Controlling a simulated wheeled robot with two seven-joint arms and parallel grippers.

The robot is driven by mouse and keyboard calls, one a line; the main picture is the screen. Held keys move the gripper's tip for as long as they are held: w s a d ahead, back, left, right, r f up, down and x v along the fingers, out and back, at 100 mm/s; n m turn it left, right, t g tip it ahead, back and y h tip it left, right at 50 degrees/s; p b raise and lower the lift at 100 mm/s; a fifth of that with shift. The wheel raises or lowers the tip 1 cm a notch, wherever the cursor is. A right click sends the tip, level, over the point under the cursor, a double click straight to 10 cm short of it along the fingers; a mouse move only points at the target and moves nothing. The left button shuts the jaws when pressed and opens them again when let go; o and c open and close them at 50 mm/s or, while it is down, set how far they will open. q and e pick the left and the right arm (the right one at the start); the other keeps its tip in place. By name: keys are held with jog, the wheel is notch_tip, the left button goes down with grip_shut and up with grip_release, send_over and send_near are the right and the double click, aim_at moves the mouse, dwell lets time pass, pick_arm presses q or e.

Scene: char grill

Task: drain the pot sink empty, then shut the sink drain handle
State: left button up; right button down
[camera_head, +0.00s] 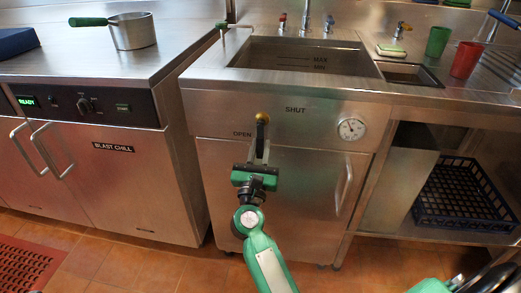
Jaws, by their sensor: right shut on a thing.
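The pot sink (300,57) is a steel basin with MAX and MIN lines on its back wall. I see no clear water surface in it, and its floor is hard to make out. On its front panel, the drain handle (262,119) has a brass pivot and a dark lever hanging down. OPEN is printed at its lower left and SHUT at its upper right. My right gripper (259,150) is shut on the drain handle from below and hides its lower part. My left gripper is not in view.
A round gauge (351,128) sits right of the handle, above a vertical door handle (344,187). A pan (133,32) stands on the left counter. Green (437,41) and red (465,60) cups stand at the right. A dark crate (465,199) lies on the lower right shelf.

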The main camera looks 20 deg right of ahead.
jog(key=shift+a, duration=0.1)
jog(key=c, duration=1.3)
grip_release()
jog(key=v, duration=1.3)
jog(key=shift+s+a+f, duration=0.15)
jog(key=shift+s+a, duration=0.1)
jog(key=shift+s, duration=0.05)
